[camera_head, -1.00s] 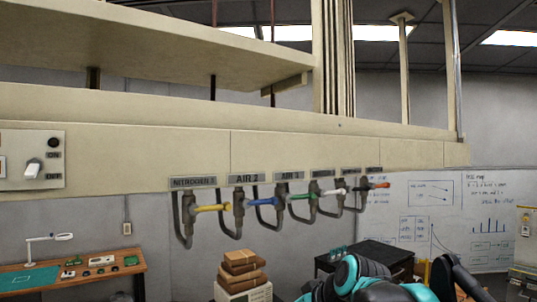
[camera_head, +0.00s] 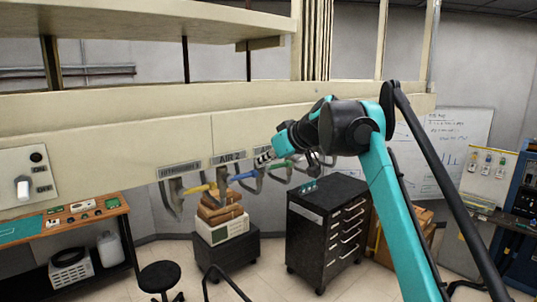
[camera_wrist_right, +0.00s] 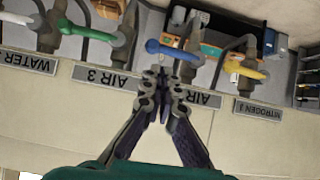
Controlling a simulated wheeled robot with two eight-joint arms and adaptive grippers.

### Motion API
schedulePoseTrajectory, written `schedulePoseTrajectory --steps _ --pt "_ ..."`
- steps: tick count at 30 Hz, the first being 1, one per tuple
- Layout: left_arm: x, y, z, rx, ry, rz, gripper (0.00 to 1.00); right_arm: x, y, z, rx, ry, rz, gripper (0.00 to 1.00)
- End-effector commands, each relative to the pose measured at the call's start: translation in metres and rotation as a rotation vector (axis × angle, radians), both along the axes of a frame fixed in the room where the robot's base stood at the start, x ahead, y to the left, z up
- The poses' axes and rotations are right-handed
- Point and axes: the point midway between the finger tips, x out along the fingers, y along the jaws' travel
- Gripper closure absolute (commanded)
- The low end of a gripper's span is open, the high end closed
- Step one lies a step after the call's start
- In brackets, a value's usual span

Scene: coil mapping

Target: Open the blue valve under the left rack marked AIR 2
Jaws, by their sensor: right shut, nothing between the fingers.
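The blue valve (camera_head: 244,176) sits under the pale rack beam, at the AIR 2 label (camera_head: 230,158). The right wrist view is upside down; there the blue valve handle (camera_wrist_right: 172,49) lies just beyond my fingertips. My right gripper (camera_head: 263,157) is in front of the beam, just right of the AIR 2 label. In the right wrist view my right gripper (camera_wrist_right: 165,88) is shut and empty, its fingers covering part of the AIR 2 label (camera_wrist_right: 207,98). The fingertips look close to the handle; I cannot tell whether they touch it. My left gripper is not in view.
A yellow valve (camera_head: 199,188) is left of the blue one and a green valve (camera_head: 281,164) right of it. Below stand a box stack (camera_head: 221,207), a black drawer cabinet (camera_head: 326,230) and a stool (camera_head: 159,276). A workbench (camera_head: 70,223) is at left.

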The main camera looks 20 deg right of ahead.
Motion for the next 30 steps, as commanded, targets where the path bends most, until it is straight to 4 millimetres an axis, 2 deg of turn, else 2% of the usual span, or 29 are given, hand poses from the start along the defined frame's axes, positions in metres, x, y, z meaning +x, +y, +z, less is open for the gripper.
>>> schedulePoseTrajectory --steps 6,12,24,30 --pt "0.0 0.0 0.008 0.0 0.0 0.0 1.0 0.028 0.011 -0.019 -0.001 0.0 0.002 1.0" --pt "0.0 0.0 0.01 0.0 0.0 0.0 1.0 0.039 0.014 -0.027 0.0 0.0 0.0 1.0" --pt "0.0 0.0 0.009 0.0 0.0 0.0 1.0 0.04 0.014 -0.029 0.002 0.001 0.0 1.0" --pt "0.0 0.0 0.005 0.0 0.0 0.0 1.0 0.028 0.012 -0.032 0.034 0.012 -0.001 1.0"
